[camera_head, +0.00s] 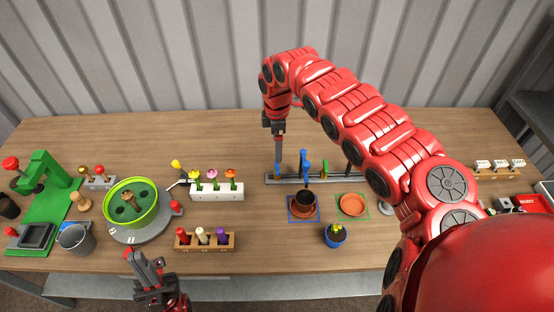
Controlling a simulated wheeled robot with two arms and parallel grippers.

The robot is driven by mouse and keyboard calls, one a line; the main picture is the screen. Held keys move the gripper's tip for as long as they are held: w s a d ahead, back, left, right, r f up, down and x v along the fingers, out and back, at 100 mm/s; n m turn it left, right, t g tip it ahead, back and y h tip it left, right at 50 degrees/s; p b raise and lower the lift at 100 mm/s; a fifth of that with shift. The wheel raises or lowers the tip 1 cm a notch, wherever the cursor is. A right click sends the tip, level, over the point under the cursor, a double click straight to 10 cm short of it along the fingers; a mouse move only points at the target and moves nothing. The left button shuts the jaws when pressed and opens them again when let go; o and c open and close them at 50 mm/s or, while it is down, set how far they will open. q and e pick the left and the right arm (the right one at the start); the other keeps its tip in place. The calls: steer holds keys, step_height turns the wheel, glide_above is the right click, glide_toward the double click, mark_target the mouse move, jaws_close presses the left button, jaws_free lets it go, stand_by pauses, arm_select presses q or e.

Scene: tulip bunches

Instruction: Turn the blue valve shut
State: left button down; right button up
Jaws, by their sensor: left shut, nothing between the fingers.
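A tall blue piece that looks like the blue valve (304,162) stands upright on a long grey rail (325,178) at the middle of the table. Its handle position is too small to tell. My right gripper (279,150) points down just left of it, above the rail's left end. A slim bluish-grey part shows below its fingers, and I cannot tell whether they touch it or are open. My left gripper (147,264) is shut and empty at the table's front edge, well away from the valve.
A dark pot (303,206) sits in a blue square and an orange dish (352,205) in a green square before the rail. A blue flowerpot (335,236) stands nearer. A green bowl (131,203) and a white flower block (217,191) are left.

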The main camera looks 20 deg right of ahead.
step_height(320, 180, up, 8)
steer(key=b, duration=0.1)
steer(key=shift+b, duration=0.35)
